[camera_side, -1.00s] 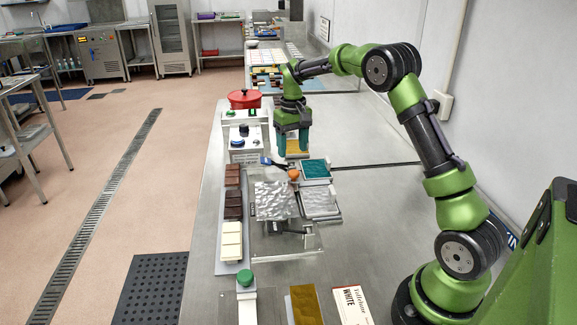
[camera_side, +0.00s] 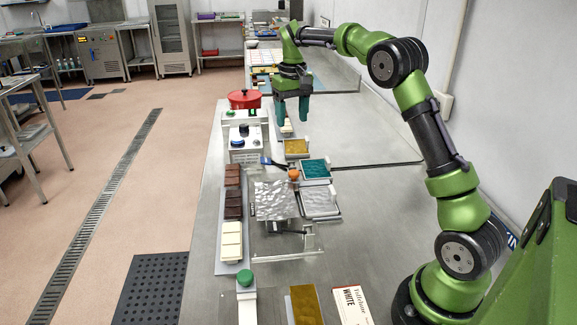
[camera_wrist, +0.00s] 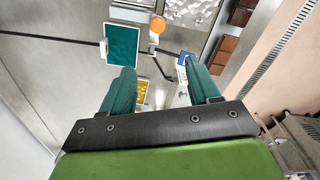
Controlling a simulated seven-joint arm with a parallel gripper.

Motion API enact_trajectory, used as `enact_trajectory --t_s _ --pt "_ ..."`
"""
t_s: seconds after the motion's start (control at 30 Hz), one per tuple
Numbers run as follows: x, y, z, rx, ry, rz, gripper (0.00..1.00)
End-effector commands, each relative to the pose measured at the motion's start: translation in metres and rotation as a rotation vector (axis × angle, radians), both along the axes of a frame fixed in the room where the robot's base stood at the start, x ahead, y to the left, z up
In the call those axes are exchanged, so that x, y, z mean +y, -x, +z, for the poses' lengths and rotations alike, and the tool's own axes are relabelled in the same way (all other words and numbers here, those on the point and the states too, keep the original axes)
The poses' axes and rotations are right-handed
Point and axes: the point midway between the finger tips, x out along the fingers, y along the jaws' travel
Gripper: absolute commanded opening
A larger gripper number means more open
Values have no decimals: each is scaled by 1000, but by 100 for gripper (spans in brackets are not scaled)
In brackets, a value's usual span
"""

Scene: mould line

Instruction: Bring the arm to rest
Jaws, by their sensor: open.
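My gripper (camera_side: 292,108) is raised above the steel bench (camera_side: 365,225), over its far part, with its teal fingers pointing down. In the wrist view my gripper (camera_wrist: 165,85) has its two fingers wide apart, with nothing held between them. The tray with a yellow-brown fill (camera_side: 296,147) lies on the bench, nearer the side camera than the fingers and apart from them. It also shows in the wrist view (camera_wrist: 142,86), partly behind a finger.
A control box (camera_side: 243,152), a red pot (camera_side: 244,98) and chocolate bars (camera_side: 233,205) line the left. The bench right of the trays is clear.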

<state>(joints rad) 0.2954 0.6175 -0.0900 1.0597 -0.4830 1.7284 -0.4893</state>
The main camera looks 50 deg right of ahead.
Motion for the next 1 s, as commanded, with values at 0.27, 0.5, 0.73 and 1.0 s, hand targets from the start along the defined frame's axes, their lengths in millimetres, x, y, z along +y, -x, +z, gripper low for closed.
enact_trajectory --t_s 0.27,0.5,0.73,1.0 --pt "42 39 -7 -83 -31 -46 61" --pt "114 108 18 -259 -78 -50 61" --pt "171 187 21 -426 -129 -29 61" --pt "204 247 16 -561 -168 36 61"
